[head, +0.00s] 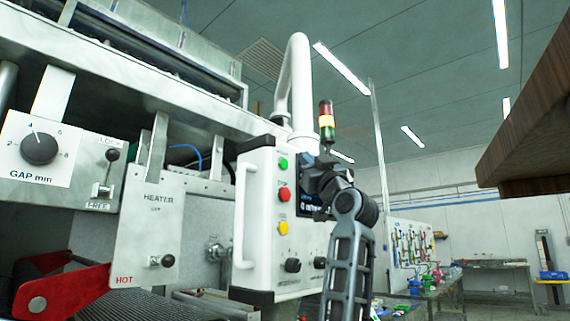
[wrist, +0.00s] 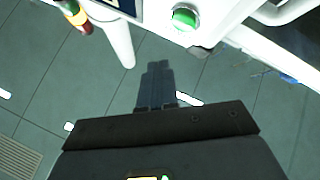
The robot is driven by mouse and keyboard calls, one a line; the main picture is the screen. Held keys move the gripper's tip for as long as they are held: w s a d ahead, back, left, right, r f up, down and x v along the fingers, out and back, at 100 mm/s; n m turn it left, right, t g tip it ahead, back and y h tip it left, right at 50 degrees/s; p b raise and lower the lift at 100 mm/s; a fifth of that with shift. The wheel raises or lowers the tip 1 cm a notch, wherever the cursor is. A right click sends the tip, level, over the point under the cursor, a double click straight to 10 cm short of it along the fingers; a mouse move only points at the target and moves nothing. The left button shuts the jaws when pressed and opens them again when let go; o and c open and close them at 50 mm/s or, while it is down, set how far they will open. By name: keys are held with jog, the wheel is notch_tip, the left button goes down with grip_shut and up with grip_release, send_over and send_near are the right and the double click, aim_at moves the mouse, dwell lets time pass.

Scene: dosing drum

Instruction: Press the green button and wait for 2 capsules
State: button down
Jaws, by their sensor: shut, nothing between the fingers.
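The green button (head: 283,164) is the top one on the left side of a white control panel (head: 258,235). It also shows in the wrist view (wrist: 184,18) at the top, as a green cap in a pale ring. My gripper (wrist: 158,68) is shut and empty in the wrist view, its fingertips below and left of the button in the picture, with a visible gap between them. In the head view my wrist is just right of the button, in front of the panel's screen (head: 309,202); the fingertips are hard to make out. No capsules are seen.
A red button (head: 284,193) and a yellow button (head: 283,228) sit below the green one, with dark knobs (head: 292,265) lower down. A white handle (head: 241,215) runs along the panel's left edge. A signal tower (head: 326,120) stands behind. A brown overhang (head: 530,125) is at right.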

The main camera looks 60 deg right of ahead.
aim_at(284, 163)
jog(key=shift+w+d, duration=0.2)
jog(key=shift+w, duration=0.65)
jog(key=shift+w+d, duration=0.2)
jog(key=shift+w, duration=0.6)
jog(key=shift+w, duration=0.2)
dwell(0.7)
jog(key=shift+w, duration=0.2)
